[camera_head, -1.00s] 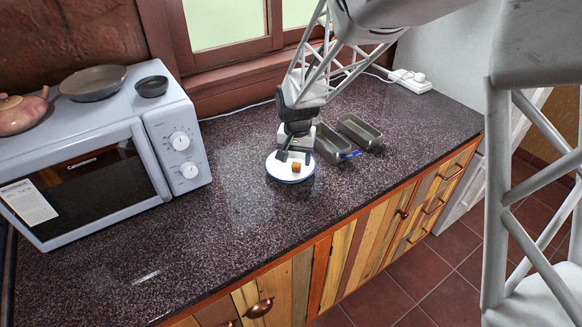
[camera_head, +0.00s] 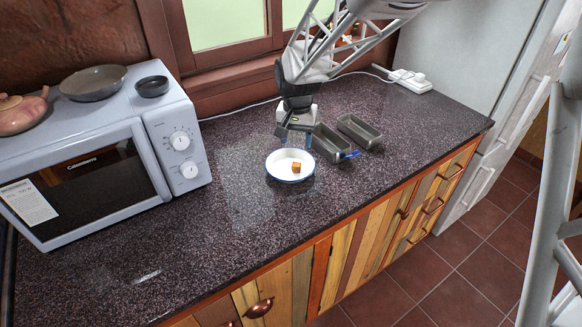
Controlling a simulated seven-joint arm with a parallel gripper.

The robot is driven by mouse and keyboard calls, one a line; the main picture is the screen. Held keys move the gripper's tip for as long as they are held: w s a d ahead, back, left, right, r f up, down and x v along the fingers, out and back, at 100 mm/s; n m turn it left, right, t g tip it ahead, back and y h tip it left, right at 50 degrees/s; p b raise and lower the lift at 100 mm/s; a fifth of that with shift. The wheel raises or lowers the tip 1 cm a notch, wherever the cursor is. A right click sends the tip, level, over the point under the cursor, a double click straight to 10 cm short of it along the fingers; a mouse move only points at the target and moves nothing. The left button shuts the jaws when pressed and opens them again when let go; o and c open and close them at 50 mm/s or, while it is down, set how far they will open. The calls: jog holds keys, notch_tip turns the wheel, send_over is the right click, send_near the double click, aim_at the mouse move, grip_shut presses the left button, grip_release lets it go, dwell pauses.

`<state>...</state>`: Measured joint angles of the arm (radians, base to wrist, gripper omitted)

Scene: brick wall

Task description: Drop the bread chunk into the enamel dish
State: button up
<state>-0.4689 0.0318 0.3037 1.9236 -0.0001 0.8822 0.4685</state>
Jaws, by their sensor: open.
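The bread chunk (camera_head: 296,168), a small orange-brown cube, lies inside the enamel dish (camera_head: 275,169), which is round and white with a blue rim. The dish rests on the dark speckled countertop. My gripper (camera_head: 295,139) is open and empty, above and behind the dish, apart from the bread. Its fingers show just beyond the far rim, in front of the left metal tin.
Two grey metal loaf tins stand right of the dish, a left one (camera_head: 327,145) and a right one (camera_head: 360,131). A blue item (camera_head: 350,155) lies by the left tin. A microwave (camera_head: 100,150) stands at left. The counter (camera_head: 215,245) in front is clear.

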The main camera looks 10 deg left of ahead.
jog(key=shift+r, duration=0.5)
dwell(0.5)
jog(key=s+d+r+t, duration=0.1)
jog(key=s+d+r, duration=0.45)
jog(key=d, duration=0.35)
jog(key=s+d+r, duration=0.4)
jog(key=s+d, duration=0.3)
jog(key=d, duration=0.3)
jog(key=s+d, duration=0.6)
jog(key=s, duration=0.3)
jog(key=s+d+t, duration=0.1)
jog(key=s+d, duration=0.5)
jog(key=s, duration=0.3)
jog(key=shift+s+r+t, duration=0.25)
jog(key=shift+s+t, duration=0.05)
jog(key=shift+s, duration=0.1)
jog(key=shift+d, duration=0.1)
